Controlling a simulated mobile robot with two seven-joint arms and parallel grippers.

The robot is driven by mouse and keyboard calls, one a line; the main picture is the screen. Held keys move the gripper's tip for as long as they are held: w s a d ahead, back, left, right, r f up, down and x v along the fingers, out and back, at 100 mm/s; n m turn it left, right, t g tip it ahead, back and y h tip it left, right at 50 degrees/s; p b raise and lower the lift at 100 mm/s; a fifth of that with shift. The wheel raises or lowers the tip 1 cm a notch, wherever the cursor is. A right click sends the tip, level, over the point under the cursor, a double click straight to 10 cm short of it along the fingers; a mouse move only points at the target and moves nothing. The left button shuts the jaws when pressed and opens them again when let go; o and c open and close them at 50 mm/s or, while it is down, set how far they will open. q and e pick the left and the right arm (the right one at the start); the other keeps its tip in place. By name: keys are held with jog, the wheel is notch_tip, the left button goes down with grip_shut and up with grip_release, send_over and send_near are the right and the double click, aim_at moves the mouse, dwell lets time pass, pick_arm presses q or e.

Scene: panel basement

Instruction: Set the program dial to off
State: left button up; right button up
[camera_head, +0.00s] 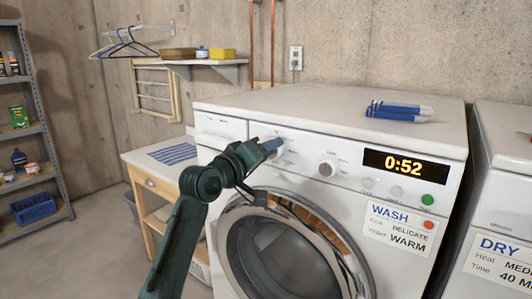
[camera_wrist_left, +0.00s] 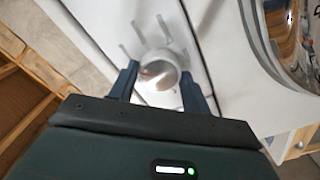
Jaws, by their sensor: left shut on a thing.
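The washing machine (camera_head: 340,130) stands in the middle of the head view, with a lit 0:52 display (camera_head: 405,164). My left gripper (camera_head: 272,145) reaches its front panel and is shut on the program dial, a round pale knob left of a second knob (camera_head: 327,168). In the left wrist view the program dial (camera_wrist_left: 158,72) sits between the two fingers of my left gripper (camera_wrist_left: 160,88), with grey marks around it. In the head view the gripper hides much of the dial. I cannot read which mark it points to. My right gripper is not in view.
A dryer (camera_head: 500,190) stands to the right. A wooden cabinet (camera_head: 150,182) and metal shelves (camera_head: 45,140) are to the left.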

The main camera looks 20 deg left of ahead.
pick_arm(q)
jog(key=shift+n, duration=4.1)
jog(key=o, duration=1)
jog(key=b+v, duration=0.2)
jog(key=v, duration=1.1)
jog(key=shift+s, duration=0.1)
